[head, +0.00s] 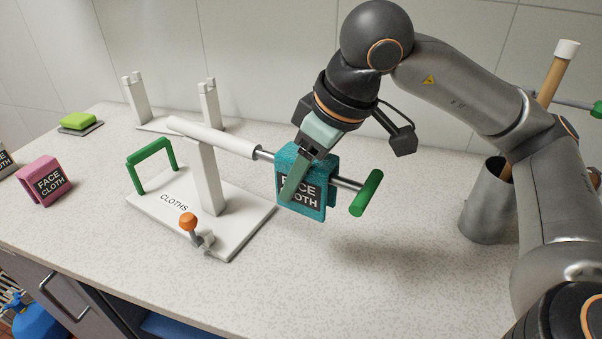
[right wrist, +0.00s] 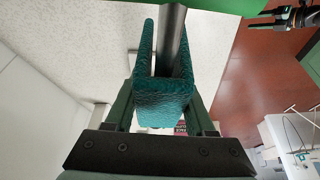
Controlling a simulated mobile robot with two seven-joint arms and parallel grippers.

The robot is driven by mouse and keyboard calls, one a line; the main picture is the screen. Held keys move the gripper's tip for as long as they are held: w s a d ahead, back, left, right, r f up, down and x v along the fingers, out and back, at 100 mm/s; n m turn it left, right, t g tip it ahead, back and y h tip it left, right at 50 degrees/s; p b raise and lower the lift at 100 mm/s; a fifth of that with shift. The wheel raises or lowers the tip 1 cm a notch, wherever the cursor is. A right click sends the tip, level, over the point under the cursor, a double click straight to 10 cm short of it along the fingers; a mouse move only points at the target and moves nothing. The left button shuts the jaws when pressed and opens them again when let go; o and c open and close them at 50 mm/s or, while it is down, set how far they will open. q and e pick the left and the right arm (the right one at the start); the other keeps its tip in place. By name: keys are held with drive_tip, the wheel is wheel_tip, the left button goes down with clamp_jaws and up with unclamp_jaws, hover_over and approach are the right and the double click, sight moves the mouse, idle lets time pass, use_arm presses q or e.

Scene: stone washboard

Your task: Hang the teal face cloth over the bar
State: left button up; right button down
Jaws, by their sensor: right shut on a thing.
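The teal face cloth (head: 318,203) is a folded block with a dark label, at the metal part of the bar (head: 347,183), near its green end grip (head: 367,193). My right gripper (head: 296,178) is shut on the cloth from above. In the right wrist view the cloth (right wrist: 163,98) has two flaps, with the metal rod (right wrist: 172,40) running between them. I cannot tell whether the fold touches the rod. A dark, gripper-like shape at the top right of that view may be my left gripper (right wrist: 268,18); its jaws are unclear.
The bar's white post stands on a white base (head: 240,218) marked CLOTHS, with an orange-knobbed clamp (head: 188,222) and green handle (head: 152,151). A pink face cloth (head: 43,182) lies left. A metal canister (head: 487,212) stands right. Front counter is clear.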

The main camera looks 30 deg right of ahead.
drive_tip(key=shift+f, duration=0.1)
drive_tip(key=shift+c, duration=0.8)
unclamp_jaws()
drive_tip(key=p+v, duration=0.1)
drive_tip(key=v, duration=1)
drive_tip(key=shift+s+r+p, duration=0.1)
drive_tip(key=shift+r+p, duration=0.2)
drive_tip(key=shift+s+d+r, duration=0.1)
drive_tip(key=shift+s+r, duration=0.1)
drive_tip(key=shift+r, duration=0.2)
